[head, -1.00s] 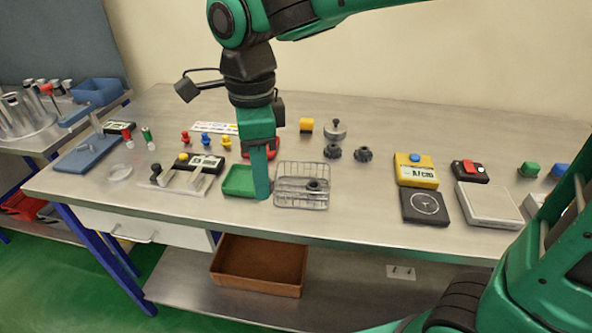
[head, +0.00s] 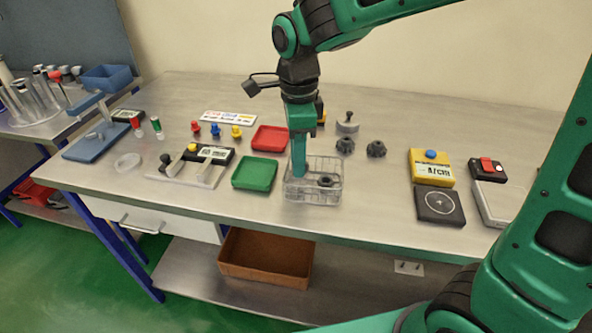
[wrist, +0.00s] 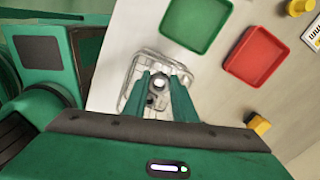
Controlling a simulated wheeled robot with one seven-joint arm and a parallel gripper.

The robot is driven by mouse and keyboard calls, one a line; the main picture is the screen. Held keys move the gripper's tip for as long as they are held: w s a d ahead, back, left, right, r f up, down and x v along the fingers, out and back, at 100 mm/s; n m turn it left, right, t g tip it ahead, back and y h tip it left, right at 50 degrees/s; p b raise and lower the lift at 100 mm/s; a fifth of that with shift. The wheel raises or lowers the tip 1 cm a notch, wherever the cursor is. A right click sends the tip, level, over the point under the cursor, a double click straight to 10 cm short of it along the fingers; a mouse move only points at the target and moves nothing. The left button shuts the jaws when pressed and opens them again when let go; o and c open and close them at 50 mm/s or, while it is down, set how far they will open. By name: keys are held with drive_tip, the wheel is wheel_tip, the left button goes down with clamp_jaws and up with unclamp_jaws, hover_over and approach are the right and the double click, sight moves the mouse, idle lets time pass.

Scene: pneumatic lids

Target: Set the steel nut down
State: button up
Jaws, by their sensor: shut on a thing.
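My gripper (head: 299,174) points straight down at the left part of a wire basket (head: 333,165). Its fingers are shut on a small bright, round metal piece, which looks like the steel nut (wrist: 159,82), seen between the fingertips in the wrist view. The fingers hide the nut in the head view. The basket also shows below the fingers in the wrist view (wrist: 128,86). A dark ring-shaped part (head: 326,181) lies in the basket, right of the fingers. I cannot tell whether the nut touches the basket floor.
A green tray (head: 254,173) stands just left of the basket, and a red tray (head: 270,138) behind it. Two dark knobbed parts (head: 345,145) (head: 376,149) stand behind right. A yellow device (head: 431,168) and a black plate (head: 439,206) are farther right. Bench between is clear.

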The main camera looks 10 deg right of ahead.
drive_tip(key=shift+f, duration=2.05)
drive_tip(key=shift+f, duration=0.1)
drive_tip(key=o, duration=0.8)
wheel_tip(320, 180, up, 12)
drive_tip(key=shift+r, duration=0.15)
drive_tip(key=shift+d, duration=0.1)
